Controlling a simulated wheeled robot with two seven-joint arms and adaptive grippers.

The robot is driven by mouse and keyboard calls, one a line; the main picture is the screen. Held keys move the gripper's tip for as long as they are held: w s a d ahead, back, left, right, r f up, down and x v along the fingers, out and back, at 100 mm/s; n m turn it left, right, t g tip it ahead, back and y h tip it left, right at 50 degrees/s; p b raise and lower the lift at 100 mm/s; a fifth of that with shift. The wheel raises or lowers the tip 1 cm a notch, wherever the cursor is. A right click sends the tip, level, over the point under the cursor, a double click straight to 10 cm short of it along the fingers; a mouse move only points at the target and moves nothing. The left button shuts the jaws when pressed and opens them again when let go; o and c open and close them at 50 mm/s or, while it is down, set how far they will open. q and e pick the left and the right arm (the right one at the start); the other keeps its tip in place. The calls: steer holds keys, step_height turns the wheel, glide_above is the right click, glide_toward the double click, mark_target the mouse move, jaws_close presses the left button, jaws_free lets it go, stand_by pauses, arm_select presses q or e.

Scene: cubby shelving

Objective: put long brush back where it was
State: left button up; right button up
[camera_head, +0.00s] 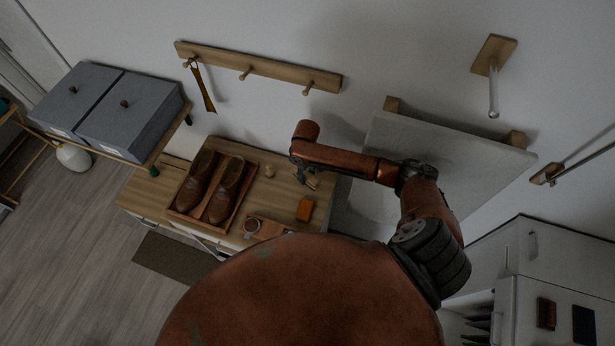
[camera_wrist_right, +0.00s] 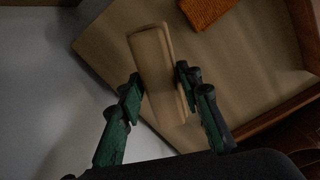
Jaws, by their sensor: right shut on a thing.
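The long brush (camera_wrist_right: 153,65) shows in the right wrist view as a long, pale wooden block. It lies between the two green-padded fingers of my right gripper (camera_wrist_right: 160,88), which is shut on it. Its bristles cannot be made out. In the head view, my right gripper (camera_head: 309,177) is small and dark, over the right end of the wooden bench top (camera_head: 240,178). The wrist view shows the bench top (camera_wrist_right: 230,90) behind the brush; I cannot tell the gap between them. My left gripper is not in view.
An orange block or cloth (camera_head: 305,210) lies near my right gripper. Brown shoes (camera_head: 226,190) stand in a wooden tray (camera_head: 238,222). A round tin (camera_head: 252,226) is near the front. A peg rail (camera_head: 260,66) and a grey panel (camera_head: 450,150) are behind.

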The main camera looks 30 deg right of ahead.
mark_target(307, 177)
steer(key=shift+w+d+f, duration=0.3)
steer(key=shift+w+f, duration=0.05)
steer(key=shift+f, duration=1.85)
steer(key=shift+f, duration=0.15)
steer(key=o, duration=1)
step_height(307, 177, up, 12)
steer(key=shift+r, duration=0.2)
